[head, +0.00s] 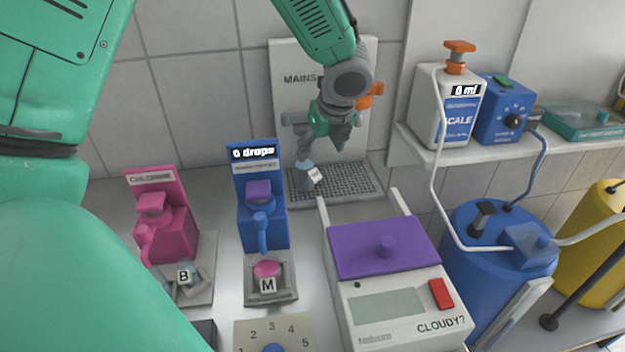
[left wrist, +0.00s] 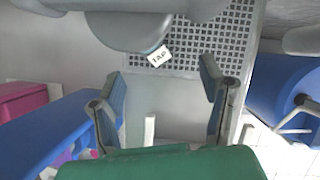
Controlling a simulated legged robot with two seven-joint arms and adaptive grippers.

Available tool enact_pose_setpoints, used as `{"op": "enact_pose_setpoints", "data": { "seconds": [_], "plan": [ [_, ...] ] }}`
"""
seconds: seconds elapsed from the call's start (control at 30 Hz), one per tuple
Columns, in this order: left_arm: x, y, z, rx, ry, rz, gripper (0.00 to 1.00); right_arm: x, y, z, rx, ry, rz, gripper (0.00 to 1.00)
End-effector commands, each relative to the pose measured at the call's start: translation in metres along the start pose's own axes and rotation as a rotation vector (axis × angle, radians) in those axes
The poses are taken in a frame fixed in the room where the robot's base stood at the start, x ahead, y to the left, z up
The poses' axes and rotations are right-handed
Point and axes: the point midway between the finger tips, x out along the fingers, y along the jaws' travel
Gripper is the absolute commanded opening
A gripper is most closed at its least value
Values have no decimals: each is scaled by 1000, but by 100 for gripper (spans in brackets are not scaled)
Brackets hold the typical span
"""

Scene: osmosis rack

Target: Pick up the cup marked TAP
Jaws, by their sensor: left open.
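The cup marked TAP (head: 305,179) is a small clear bluish cup with a white tag. It stands on the perforated drip tray (head: 352,191) below the spout at the MAINS panel. In the left wrist view its tag reading TAP (left wrist: 160,55) shows near the top, partly beside a large grey shape. My left gripper (head: 338,146) is open and empty, above and to the right of the cup, apart from it. Its two fingers (left wrist: 165,100) show spread in the left wrist view, with the tag beyond them. My right gripper is not in view.
A pink dispenser (head: 172,225) with cup B (head: 187,277) and a blue dispenser (head: 262,215) with cup M (head: 267,271) stand to the left. A purple-lidded CLOUDY? box (head: 390,300) stands in front of the tray. A shelf (head: 480,150) with bottles is at right.

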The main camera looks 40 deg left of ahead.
Motion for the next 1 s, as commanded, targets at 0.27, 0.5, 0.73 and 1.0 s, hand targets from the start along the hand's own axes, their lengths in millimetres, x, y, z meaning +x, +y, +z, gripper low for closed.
{"op": "enact_pose_setpoints", "data": {
  "seconds": [0.27,0.5,0.73,1.0],
  "plan": [
    [33,10,9,-7,15,-2,64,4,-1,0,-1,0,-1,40],
    [63,10,4,-3,8,3,64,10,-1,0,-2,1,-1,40],
    [70,9,2,0,11,5,64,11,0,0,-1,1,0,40],
    [71,12,4,-2,15,3,18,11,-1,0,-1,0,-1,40]
  ]
}}
